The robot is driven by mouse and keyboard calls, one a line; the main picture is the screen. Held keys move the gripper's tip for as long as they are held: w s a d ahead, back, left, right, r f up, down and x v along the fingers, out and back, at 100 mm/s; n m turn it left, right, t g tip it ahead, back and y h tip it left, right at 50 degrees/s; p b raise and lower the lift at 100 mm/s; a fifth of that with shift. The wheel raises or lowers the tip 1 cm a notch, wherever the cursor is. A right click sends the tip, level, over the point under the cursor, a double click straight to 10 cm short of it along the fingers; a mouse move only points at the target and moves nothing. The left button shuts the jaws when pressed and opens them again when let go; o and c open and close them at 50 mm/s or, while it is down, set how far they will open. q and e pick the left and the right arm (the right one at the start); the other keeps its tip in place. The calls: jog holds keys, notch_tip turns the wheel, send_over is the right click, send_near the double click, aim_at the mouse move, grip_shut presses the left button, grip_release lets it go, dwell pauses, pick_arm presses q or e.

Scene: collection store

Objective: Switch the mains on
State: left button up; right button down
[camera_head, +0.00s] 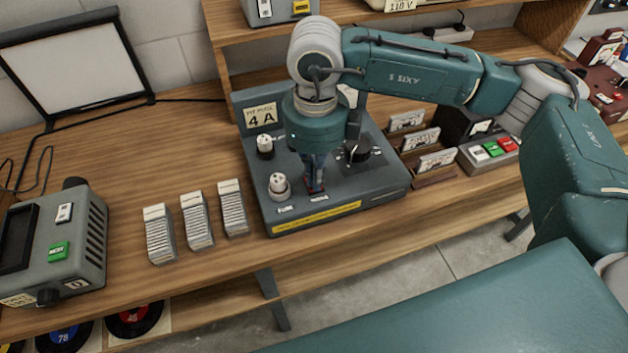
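The grey control box (385,190) stands on the wooden bench, with a "4 A" card, a yellow strip along its front, two white round fittings and a black knob (357,151). My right gripper (315,188) points straight down over the front middle of the box. Its fingers look closed together, with nothing seen between them. A small red part, seemingly the mains switch (317,192), shows at the fingertips, above a small label. The fingers hide most of it, so its position and whether they touch it cannot be told. My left gripper is out of view.
Three stacks of white slides (196,222) stand left of the box. A grey viewer with a green button (58,251) is further left. Card holders (434,161) and a unit with coloured buttons (490,150) stand at the right. A shelf (235,25) rises behind.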

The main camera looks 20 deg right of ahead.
jog(key=shift+f, duration=0.3)
jog(key=shift+r+p, duration=1.3)
jog(key=shift+r, duration=2.25)
jog(key=shift+f, duration=0.1)
